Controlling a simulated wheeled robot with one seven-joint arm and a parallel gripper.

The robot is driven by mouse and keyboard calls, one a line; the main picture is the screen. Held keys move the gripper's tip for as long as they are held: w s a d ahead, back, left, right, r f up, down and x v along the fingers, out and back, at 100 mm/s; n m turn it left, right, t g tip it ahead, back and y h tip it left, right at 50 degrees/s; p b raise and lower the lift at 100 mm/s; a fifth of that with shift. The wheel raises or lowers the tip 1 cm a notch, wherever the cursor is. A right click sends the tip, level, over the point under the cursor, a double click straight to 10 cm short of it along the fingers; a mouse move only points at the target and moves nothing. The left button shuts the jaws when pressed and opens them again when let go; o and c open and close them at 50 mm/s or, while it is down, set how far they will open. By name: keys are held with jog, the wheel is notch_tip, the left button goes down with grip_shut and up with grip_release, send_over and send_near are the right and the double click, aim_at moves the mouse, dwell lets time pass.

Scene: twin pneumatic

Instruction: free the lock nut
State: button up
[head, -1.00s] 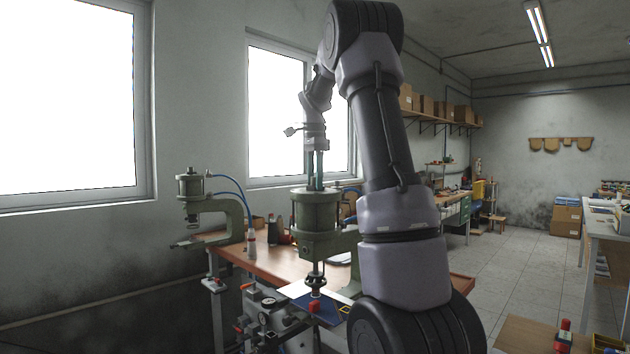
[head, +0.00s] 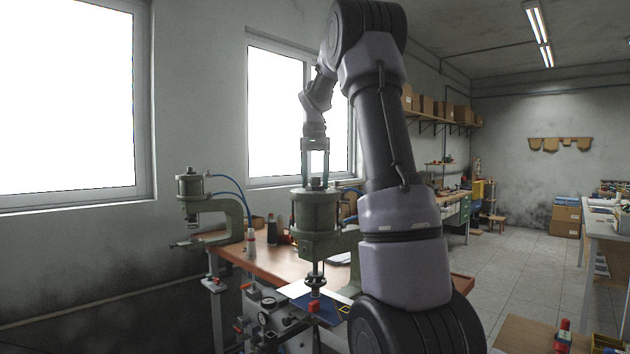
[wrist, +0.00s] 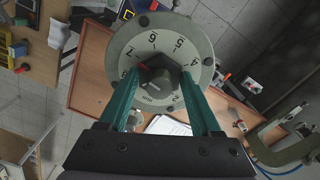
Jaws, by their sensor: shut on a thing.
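The lock nut (wrist: 160,64) is a dark hexagonal piece at the middle of a pale numbered dial (wrist: 122,56) on top of the near press (head: 314,212). A smaller round grey knob (wrist: 157,88) sits at its centre. My gripper (wrist: 161,76) points down over the dial, its two teal fingers on opposite sides of the nut, shut on it. In the head view my gripper (head: 316,180) stands upright above the press cylinder, and the nut shows only as a small dark shape between the fingertips. A red mark shows on the dial near the 7.
A second green press (head: 190,188) with blue hoses stands at the left of the orange-brown bench (head: 275,262). Bottles (head: 272,230) stand between the presses. A gauge and valve block (head: 268,305) sits low in front.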

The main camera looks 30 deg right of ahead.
jog(key=shift+n, duration=0.7)
jog(key=o, duration=1.4)
notch_tip(320, 180, up, 10)
jog(key=shift+r, duration=0.45)
jog(key=shift+s, duration=0.1)
